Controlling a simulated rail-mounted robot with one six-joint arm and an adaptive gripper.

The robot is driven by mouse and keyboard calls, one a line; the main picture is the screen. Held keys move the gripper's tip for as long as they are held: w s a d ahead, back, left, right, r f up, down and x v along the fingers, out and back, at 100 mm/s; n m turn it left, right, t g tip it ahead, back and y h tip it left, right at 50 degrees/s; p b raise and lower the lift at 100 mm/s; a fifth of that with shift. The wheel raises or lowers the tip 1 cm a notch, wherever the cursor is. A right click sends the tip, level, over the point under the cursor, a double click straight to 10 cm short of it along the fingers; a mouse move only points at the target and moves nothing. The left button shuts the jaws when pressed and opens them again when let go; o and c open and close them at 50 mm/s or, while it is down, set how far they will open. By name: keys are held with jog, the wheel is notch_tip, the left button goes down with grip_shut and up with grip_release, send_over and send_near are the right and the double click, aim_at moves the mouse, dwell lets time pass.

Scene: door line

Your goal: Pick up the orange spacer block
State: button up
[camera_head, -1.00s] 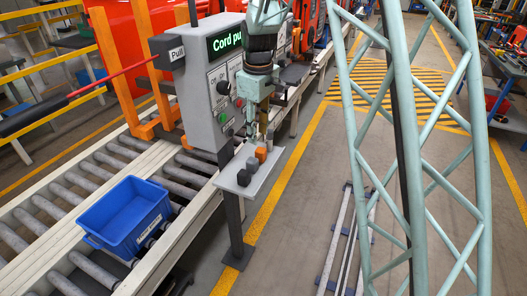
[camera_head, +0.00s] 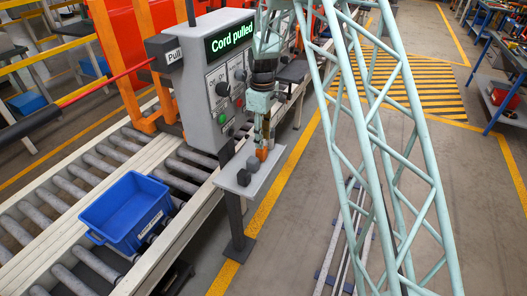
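The orange spacer block (camera_head: 262,154) is small and stands on the narrow grey shelf (camera_head: 256,183) in front of the control panel. My gripper (camera_head: 263,146) points down right at the top of the orange block. Its fingers hide the block's upper part. At this size I cannot tell whether the fingers are closed on the block or only beside it. The block appears to be still at shelf level.
Two dark grey blocks (camera_head: 253,164) (camera_head: 243,177) stand on the shelf, nearer than the orange one. The control panel (camera_head: 215,85) reads "Cord pulled" and stands close to the left of my gripper. A blue bin (camera_head: 124,212) sits on the roller conveyor (camera_head: 40,252).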

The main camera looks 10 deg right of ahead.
aim_at(263, 151)
jog(key=shift+w+d+f, duration=0.1)
jog(key=shift+w+f, duration=0.15)
jog(key=shift+f, duration=0.15)
jog(key=shift+f, duration=1.15)
jog(key=shift+w+f+p, duration=0.15)
jog(key=shift+f+p, duration=0.1)
jog(key=shift+f, duration=1.05)
jog(key=shift+w+f+p, duration=0.1)
jog(key=shift+f+p, duration=0.15)
jog(key=shift+f, duration=1.05)
jog(key=c, duration=0.6)
